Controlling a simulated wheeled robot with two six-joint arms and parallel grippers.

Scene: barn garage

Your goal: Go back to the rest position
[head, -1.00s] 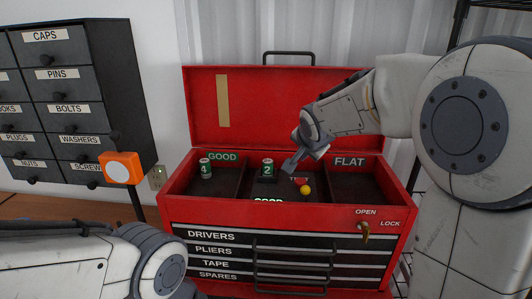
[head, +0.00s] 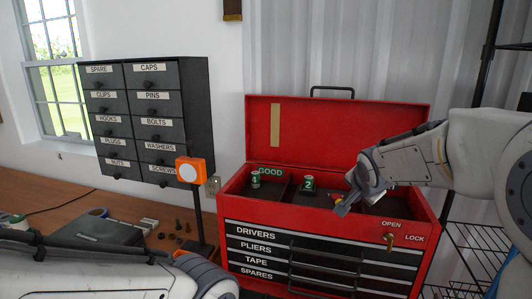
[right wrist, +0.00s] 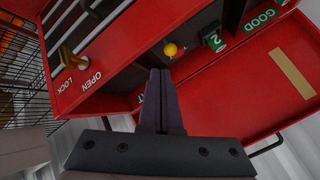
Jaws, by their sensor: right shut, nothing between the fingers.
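My right gripper (head: 343,208) is shut and empty, above the right part of the red toolbox (head: 232,190). In the right wrist view its fingers (right wrist: 160,75) are together, pointing toward the open top tray. My left arm crosses the lower left of the head view, but its gripper is outside the frame. Green cylinders marked 1 (head: 255,179) and 2 (head: 309,186) stand in the toolbox's compartments. A yellow ball-shaped thing (right wrist: 170,49) shows near the fingertips in the right wrist view.
The toolbox lid (head: 340,130) stands open behind the tray. A key (head: 389,241) sits in the lock at front right. A labelled drawer cabinet (head: 196,115), an orange button box (head: 194,172) and a dark case (head: 90,232) are on the left. A wire rack (head: 470,240) stands right.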

